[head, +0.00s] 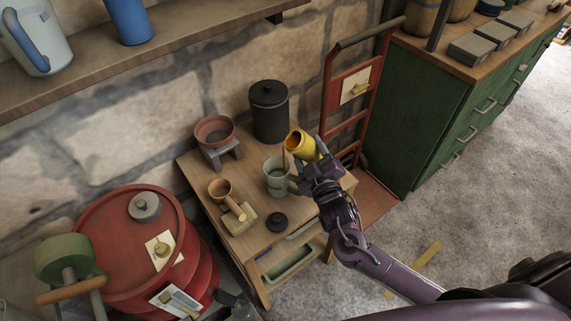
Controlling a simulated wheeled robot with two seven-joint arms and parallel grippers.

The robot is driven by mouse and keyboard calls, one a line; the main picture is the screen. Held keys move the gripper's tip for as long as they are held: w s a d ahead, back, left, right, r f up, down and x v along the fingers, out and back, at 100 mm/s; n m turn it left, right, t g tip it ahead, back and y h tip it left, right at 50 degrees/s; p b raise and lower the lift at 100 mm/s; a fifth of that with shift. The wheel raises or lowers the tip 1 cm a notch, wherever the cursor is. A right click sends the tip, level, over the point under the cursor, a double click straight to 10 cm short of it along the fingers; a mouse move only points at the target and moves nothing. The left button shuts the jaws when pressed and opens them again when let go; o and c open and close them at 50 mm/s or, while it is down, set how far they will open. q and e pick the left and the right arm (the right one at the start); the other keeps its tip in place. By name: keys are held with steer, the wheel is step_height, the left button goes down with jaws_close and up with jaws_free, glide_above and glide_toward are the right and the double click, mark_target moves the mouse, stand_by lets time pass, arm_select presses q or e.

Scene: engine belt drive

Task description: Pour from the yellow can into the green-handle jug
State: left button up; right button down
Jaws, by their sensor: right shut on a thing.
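The yellow can (303,146) is tilted with its open mouth to the left, above and right of a pale grey-green jug (275,183) on the small wooden table. A thin brownish streak runs from the can's mouth down towards the jug's opening. The jug stands upright; a handle colour cannot be made out clearly. My right gripper (316,166) is shut on the yellow can from its lower right side, and hides part of it. My left gripper is out of view.
A red hand truck (330,103) stands behind; a red drum (112,228) is at left.

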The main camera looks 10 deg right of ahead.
steer(key=shift+r+n, duration=0.45)
steer(key=shift+n, duration=0.25)
stand_by(0.4)
steer(key=shift+d+f+n+b, duration=0.1)
steer(key=shift+f+n+b, duration=0.25)
steer(key=shift+n, duration=0.55)
steer(key=shift+d+f+n+b, duration=0.15)
steer(key=shift+n+b, duration=0.25)
steer(key=shift+n, duration=0.5)
stand_by(1.2)
steer(key=shift+r+n+p, duration=0.45)
steer(key=shift+n+p, duration=0.35)
steer(key=shift+p, duration=0.25)
stand_by(0.7)
steer(key=shift+a+f+n+p, duration=0.3)
steer(key=shift+a+n, duration=0.4)
steer(key=shift+n, duration=0.2)
stand_by(1.2)
